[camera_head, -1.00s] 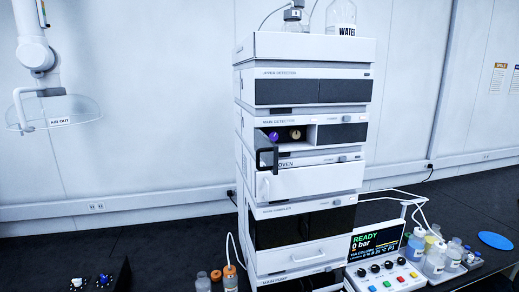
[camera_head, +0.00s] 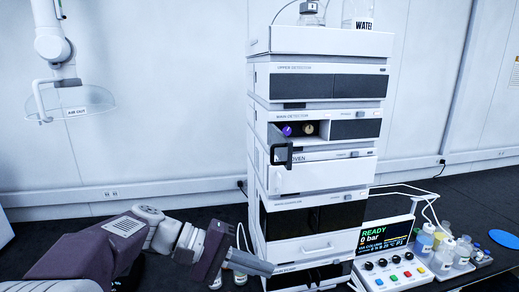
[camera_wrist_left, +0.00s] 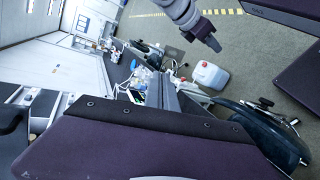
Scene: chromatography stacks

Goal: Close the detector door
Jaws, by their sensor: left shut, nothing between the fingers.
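The main detector (camera_head: 355,114) is a white module in the tall stack. Its left bay stands open, showing a purple knob (camera_head: 287,131) and a tan knob (camera_head: 308,129). The detector door (camera_head: 281,153) is a dark panel swung out at the bay's left side, seen nearly edge-on. My left gripper (camera_head: 268,268) is shut and empty, low in front of the stack's lower left and well below the door, not visibly touching it. In the left wrist view, its dark body fills the foreground. What looks like my right gripper (camera_wrist_left: 212,40) shows at the top there; its fingers are too small to judge.
The upper detector (camera_head: 330,87) above is closed; the white oven (camera_head: 325,177) is below. A control panel (camera_head: 392,272) and several bottles stand right of the stack. A glass hood (camera_head: 75,102) hangs at the left. The air left of the door is clear.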

